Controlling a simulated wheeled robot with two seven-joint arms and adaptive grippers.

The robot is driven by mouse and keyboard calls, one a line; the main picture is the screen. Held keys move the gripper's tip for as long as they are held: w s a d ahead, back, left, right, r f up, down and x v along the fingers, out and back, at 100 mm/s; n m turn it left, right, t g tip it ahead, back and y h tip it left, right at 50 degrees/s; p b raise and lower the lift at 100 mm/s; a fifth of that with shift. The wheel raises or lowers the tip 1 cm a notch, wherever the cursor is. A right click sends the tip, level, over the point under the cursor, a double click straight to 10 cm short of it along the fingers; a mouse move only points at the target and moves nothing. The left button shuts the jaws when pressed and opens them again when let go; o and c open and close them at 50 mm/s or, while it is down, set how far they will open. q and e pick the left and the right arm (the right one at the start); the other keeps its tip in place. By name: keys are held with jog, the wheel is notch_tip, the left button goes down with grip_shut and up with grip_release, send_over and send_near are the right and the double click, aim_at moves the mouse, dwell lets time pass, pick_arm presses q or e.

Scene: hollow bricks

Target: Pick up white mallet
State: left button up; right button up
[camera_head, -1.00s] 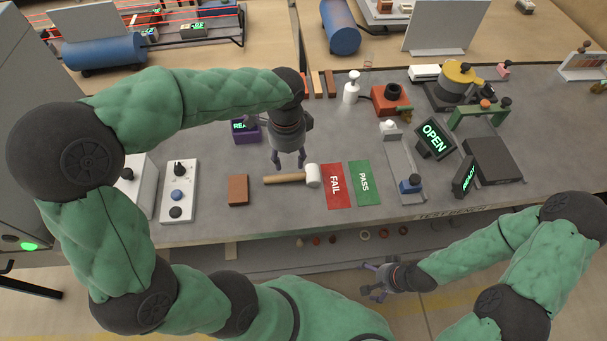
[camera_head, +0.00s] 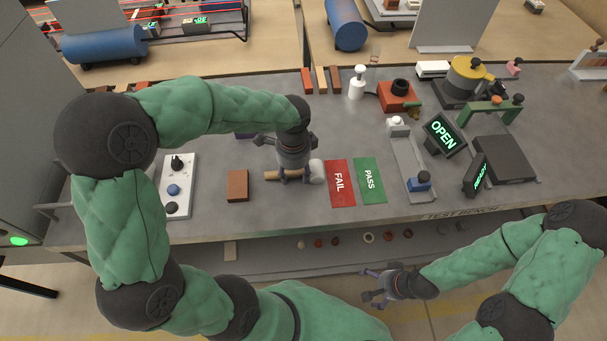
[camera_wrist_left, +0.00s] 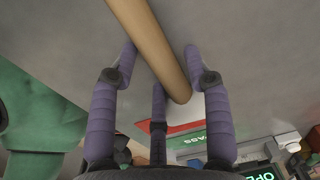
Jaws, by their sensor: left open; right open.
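The white mallet lies on the grey bench; its white head (camera_head: 317,171) shows just right of my left gripper, and its wooden handle (camera_head: 271,175) runs left under the fingers. My left gripper (camera_head: 292,178) is open, low over the handle. My right gripper (camera_head: 368,284) is open and empty in front of the bench, away from the mallet.
A red FAIL card (camera_head: 340,183) and a green PASS card (camera_head: 370,180) lie right of the mallet head. A brown brick (camera_head: 238,185) lies left of the handle. A white control box (camera_head: 177,187) stands further left. Bare bench shows in front of the mallet.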

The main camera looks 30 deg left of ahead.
pick_arm(q)
grip_shut()
jog(key=shift+r, duration=0.1)
